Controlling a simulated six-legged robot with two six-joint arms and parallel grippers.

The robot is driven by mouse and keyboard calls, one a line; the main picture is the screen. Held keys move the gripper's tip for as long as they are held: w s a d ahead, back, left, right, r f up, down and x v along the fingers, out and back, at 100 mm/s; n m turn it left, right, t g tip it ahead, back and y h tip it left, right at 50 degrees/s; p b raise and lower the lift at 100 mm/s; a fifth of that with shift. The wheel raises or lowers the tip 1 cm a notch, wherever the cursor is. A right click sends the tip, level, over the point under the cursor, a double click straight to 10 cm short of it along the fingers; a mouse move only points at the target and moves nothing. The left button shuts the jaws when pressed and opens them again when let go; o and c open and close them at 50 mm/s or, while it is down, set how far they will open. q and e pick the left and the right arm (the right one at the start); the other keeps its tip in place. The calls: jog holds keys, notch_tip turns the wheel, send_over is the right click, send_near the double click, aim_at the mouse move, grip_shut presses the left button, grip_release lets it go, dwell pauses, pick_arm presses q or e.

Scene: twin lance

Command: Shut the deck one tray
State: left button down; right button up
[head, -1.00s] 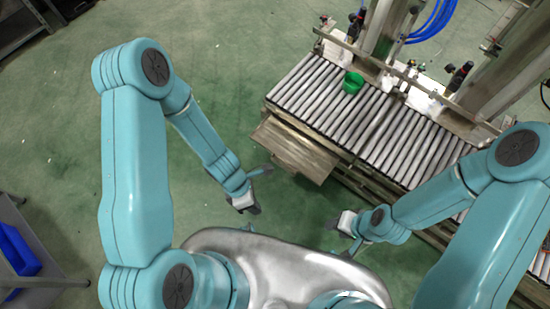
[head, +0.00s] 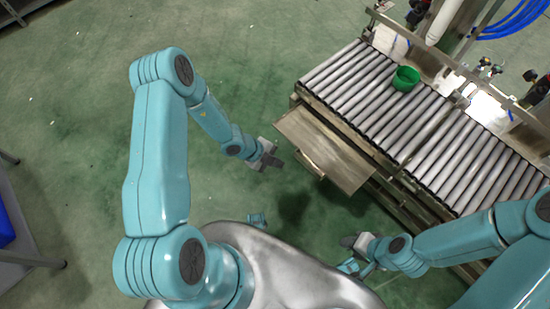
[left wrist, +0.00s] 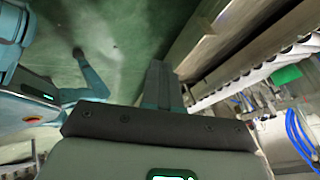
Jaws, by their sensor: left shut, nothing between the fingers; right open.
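The deck one tray (head: 335,152) is a metal drawer pulled out from the side of the roller conveyor, with a handle (head: 310,164) on its front. My left gripper (head: 277,161) is shut and empty, just left of the tray front, and appears apart from it. In the left wrist view, the shut fingers (left wrist: 158,85) point forward, beside a brownish panel (left wrist: 215,40) that seems to be the tray or deck side. My right gripper (head: 352,243) is open and empty, below the tray in the head view.
A shelf with a blue bin (head: 5,225) is at the left edge. Green floor lies clear left of the tray.

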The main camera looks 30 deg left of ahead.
pick_arm(q)
jog(key=shift+w+d+f+b, duration=0.35)
jog(key=shift+w+d+f, duration=0.4)
jog(key=shift+w, duration=0.2)
jog(key=shift+w+d+f+b, duration=0.4)
jog(key=shift+w+d+f, duration=0.25)
jog(key=shift+w, duration=0.3)
jog(key=shift+w+d+f+b, duration=0.35)
jog(key=shift+w+d+f, duration=0.3)
jog(key=shift+w+f, duration=0.25)
pick_arm(e)
jog(key=shift+s+f, duration=0.15)
jog(key=shift+f, duration=1.35)
pick_arm(q)
jog(key=shift+w+r, duration=0.15)
jog(key=shift+w, duration=0.05)
pick_arm(e)
jog(key=shift+r, duration=0.1)
